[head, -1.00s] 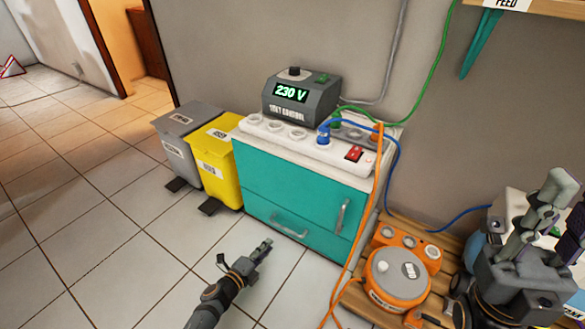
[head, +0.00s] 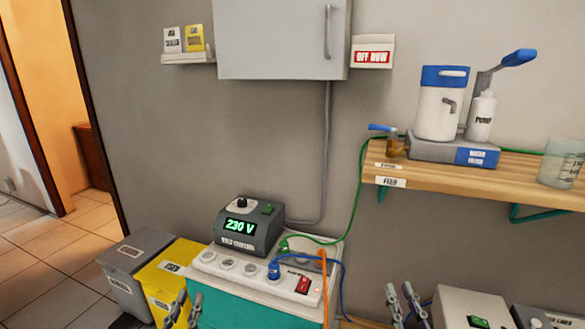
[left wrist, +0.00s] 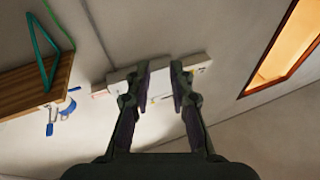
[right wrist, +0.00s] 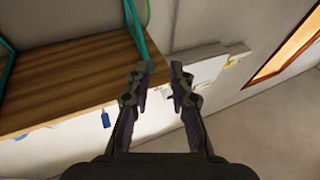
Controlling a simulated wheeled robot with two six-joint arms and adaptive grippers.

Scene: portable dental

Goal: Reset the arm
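My left gripper (head: 184,309) stands at the bottom of the head view, fingers upward, in front of the yellow bin and teal cabinet. In the left wrist view its fingers (left wrist: 161,80) are parted with nothing between them. My right gripper (head: 403,303) stands upright at the bottom, below the wooden shelf and right of the cabinet. In the right wrist view its fingers (right wrist: 160,82) are also parted and empty. Most of both arms is out of the head view.
A teal cabinet (head: 240,309) bears a 230 V unit (head: 245,229) and a power strip (head: 262,271) with plugged cables. A wooden shelf (head: 480,180) holds a blue-white canister (head: 440,105) and a beaker (head: 562,165). A wall cabinet (head: 270,38) hangs above. Bins (head: 128,262) stand left.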

